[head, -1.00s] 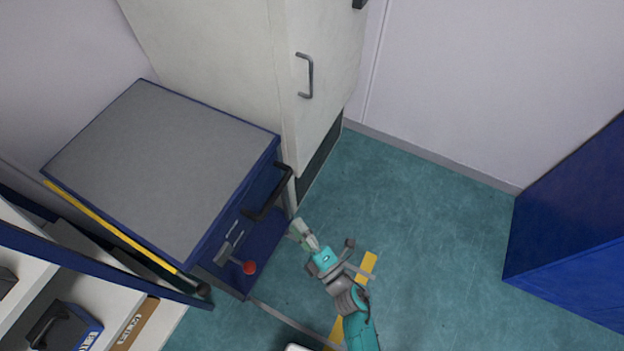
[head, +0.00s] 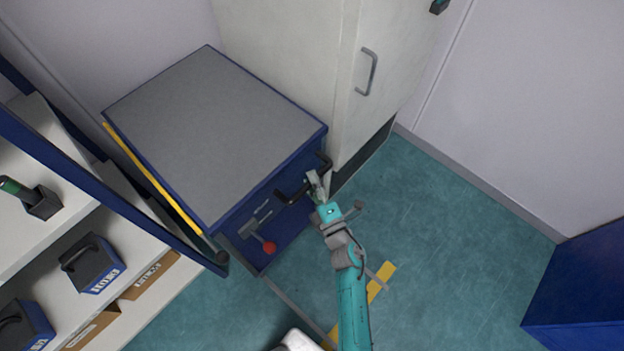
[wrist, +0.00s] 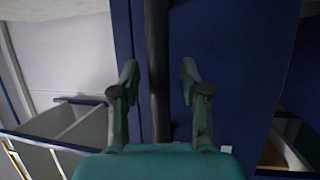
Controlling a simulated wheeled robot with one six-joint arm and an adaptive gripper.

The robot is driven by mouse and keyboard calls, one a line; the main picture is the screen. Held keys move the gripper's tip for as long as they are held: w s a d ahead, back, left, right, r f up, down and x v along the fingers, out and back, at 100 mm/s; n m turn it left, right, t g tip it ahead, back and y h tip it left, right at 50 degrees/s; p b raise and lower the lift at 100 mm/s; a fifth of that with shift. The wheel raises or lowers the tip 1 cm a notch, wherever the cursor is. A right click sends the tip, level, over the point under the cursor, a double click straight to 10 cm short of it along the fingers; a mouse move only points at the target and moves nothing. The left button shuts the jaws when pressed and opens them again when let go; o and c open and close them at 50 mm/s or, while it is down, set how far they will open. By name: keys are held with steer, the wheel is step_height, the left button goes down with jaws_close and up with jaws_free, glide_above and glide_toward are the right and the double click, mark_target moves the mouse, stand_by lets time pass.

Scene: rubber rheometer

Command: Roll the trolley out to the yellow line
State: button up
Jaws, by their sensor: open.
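The trolley (head: 215,130) is a blue cabinet with a grey top, standing against the wall beside a white cabinet. Its black handle (head: 291,196) sticks out from its front face, and a lever with a red knob (head: 270,248) is below it to the left. My gripper (head: 314,182) is at the handle, partly covering it in the head view. In the wrist view the black handle bar (wrist: 157,75) runs between the two open fingers (wrist: 158,85), with a gap on each side. The yellow line (head: 383,283) is on the floor in front of the trolley, partly hidden by my arm.
The white cabinet (head: 350,95) stands close on the trolley's right. A blue unit (head: 580,300) stands at far right. The green floor (head: 450,230) between is clear.

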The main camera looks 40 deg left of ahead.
steer(key=shift+w+a, duration=0.1)
steer(key=shift+a, duration=0.1)
jaws_close()
